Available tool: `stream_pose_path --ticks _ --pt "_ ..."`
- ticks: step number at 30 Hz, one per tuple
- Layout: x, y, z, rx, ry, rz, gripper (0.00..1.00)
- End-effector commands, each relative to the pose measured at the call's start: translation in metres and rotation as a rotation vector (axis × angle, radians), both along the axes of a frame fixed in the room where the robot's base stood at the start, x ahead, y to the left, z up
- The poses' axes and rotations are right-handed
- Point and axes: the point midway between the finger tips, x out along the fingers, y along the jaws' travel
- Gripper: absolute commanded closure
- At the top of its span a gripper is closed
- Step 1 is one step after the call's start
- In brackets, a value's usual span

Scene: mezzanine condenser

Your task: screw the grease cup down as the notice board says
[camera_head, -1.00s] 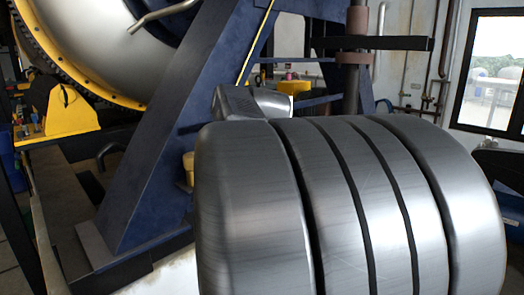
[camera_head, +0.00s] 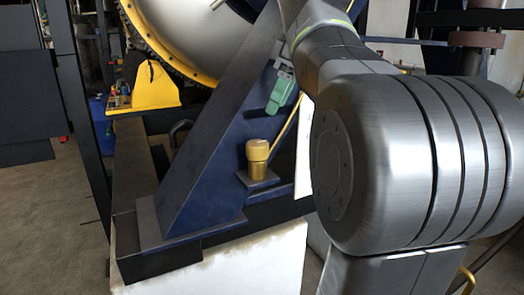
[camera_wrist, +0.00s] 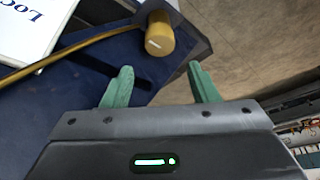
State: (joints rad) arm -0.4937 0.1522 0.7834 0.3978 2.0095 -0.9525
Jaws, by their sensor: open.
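The brass grease cup (camera_head: 258,152) stands upright on a small dark blue bracket low on the blue slanted frame. In the wrist view the cup (camera_wrist: 160,38) lies just beyond the fingertips, between their lines, with a pale mark on its cap. My gripper (camera_wrist: 160,70) has two green fingers, spread apart and empty. In the head view my gripper (camera_head: 280,95) hangs above the cup, apart from it, partly hidden by my arm. A white board (camera_wrist: 30,28) with the letters "Loc" shows at the upper left of the wrist view; the rest of its text is cut off.
A yellow-brown pipe (camera_wrist: 70,58) runs to the cup along the blue frame. The blue slanted frame (camera_head: 205,165) stands on a pale plinth (camera_head: 230,262). A large drum with a yellow rim (camera_head: 165,45) is behind. Open floor (camera_head: 60,220) lies at the left.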

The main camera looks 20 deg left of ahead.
Motion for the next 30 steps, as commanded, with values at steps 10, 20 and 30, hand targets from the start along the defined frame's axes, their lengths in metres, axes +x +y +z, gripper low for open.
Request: stream_pose_path --ticks 10,20,30 --pt "-0.003 0.026 -0.065 -0.002 0.003 -0.001 0.46" --pt "-0.003 0.040 -0.099 -0.001 0.000 -0.002 0.46" --pt "-0.003 0.042 -0.102 0.000 0.000 -0.003 0.50"
